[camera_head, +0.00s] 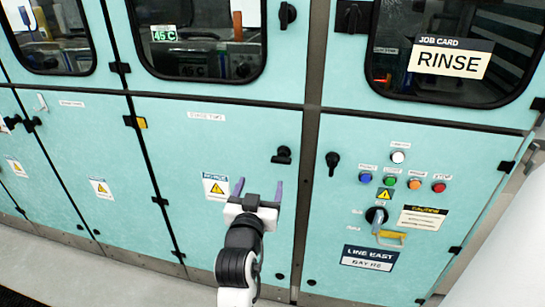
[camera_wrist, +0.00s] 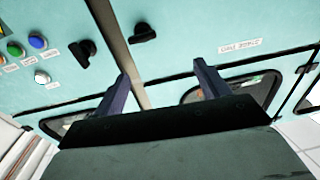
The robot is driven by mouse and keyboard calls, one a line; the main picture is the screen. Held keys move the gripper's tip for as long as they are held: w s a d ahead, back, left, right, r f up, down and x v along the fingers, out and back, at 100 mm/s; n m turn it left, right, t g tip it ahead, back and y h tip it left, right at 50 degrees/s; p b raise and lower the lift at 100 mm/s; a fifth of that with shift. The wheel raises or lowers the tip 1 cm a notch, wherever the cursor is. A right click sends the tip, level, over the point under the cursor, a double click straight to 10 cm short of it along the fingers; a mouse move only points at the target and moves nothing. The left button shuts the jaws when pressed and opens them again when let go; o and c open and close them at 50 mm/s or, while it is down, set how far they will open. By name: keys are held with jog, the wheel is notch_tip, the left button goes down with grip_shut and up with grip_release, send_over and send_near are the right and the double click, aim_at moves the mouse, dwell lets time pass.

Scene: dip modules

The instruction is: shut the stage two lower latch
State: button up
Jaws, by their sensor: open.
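The stage two lower latch (camera_head: 282,155) is a black turn handle near the right edge of the turquoise panel labelled stage two (camera_head: 207,117). Its handle points roughly sideways, to the left. In the wrist view, which is turned over, the latch (camera_wrist: 142,32) lies beyond my fingertips, beside the dark post. My gripper (camera_head: 258,190) is open and empty, below and left of the latch in the head view. The wrist view shows nothing between its two fingers (camera_wrist: 161,76), and they appear apart from the latch.
A similar black handle (camera_head: 332,163) sits on the control panel to the right, past a grey post (camera_head: 311,150). That panel has several coloured buttons (camera_head: 402,182) and a rotary switch with a yellow tag (camera_head: 391,234). Windowed upper doors (camera_head: 120,40) are above.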

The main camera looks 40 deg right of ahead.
aim_at(281, 162)
jog(key=shift+m+g+h, duration=0.3)
jog(key=shift+m+g, duration=0.1)
jog(key=shift+g, duration=0.2)
jog(key=p+x, duration=0.1)
jog(key=x, duration=0.3)
jog(key=s+d+p+x, duration=0.1)
jog(key=x, duration=0.3)
jog(key=s+f+p+x, duration=0.1)
jog(key=x, duration=0.4)
jog(key=shift+d, duration=0.25)
jog(key=shift+w+d+f, duration=0.15)
jog(key=shift+w+d, duration=0.35)
jog(key=shift+w, duration=0.05)
jog(key=c, duration=1)
